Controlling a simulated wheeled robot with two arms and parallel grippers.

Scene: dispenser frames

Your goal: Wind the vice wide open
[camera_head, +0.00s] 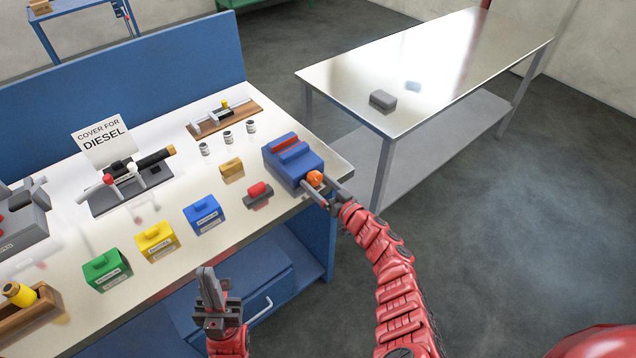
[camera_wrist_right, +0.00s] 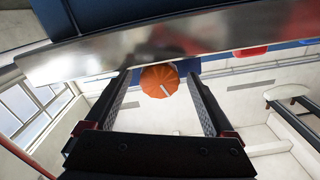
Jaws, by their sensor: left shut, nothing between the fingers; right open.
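The vice (camera_head: 293,162) is a blue block with a red strip on top, at the right end of the white workbench. Its orange round knob (camera_head: 315,178) faces the front right. My right gripper (camera_head: 322,191) is open at the knob, with its fingers on either side of it. In the right wrist view the orange knob (camera_wrist_right: 159,81) lies between the open fingertips, with a gap on each side. Whether the vice's jaws are apart is too small to tell. My left gripper (camera_head: 207,284) is shut and empty, in front of the bench.
Green (camera_head: 107,270), yellow (camera_head: 157,242) and blue (camera_head: 203,214) boxes stand along the bench front. A red-topped grey piece (camera_head: 258,194) and a brass block (camera_head: 231,170) sit left of the vice. A steel table (camera_head: 440,60) stands behind to the right. Open floor lies right.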

